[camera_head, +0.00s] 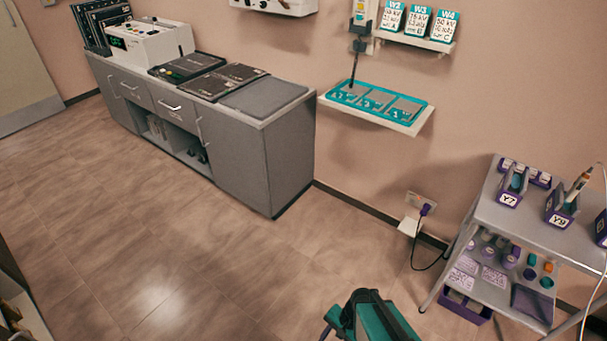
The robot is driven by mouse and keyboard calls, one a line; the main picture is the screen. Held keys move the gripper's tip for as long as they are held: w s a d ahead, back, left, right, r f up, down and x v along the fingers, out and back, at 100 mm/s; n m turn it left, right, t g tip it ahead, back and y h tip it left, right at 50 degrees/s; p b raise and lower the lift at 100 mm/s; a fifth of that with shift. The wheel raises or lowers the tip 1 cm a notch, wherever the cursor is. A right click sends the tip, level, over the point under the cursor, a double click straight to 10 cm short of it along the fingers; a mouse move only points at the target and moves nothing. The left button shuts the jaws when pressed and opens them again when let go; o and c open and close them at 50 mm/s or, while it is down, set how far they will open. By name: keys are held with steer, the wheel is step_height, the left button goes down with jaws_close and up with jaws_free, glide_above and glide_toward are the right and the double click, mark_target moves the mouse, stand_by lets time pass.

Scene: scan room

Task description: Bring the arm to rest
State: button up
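A teal and black body (372,318) shows at the bottom middle of the head view, cut off by the frame edge. It looks like a part of my arm, but I cannot be sure. No gripper fingers show, so I cannot see my gripper or anything in it. The body appears in front of bare floor, apart from the furniture.
A grey cabinet (292,160) bearing equipment runs along the wall at upper left. A wall shelf (415,126) holds a teal tray (345,96). A metal cart (500,218) with purple holders stands at right. A black cord hangs from the wall socket (417,203).

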steer(key=s+d+n+g+h, duration=0.3)
steer(key=s+d+n, duration=0.3)
steer(key=d+n, duration=0.2)
steer(key=shift+s+d+n+h, duration=0.2)
steer(key=shift+s+n+h, duration=0.2)
steer(key=shift+h, duration=0.2)
steer(key=shift+c, duration=1.1)
steer(key=shift+d, duration=0.1)
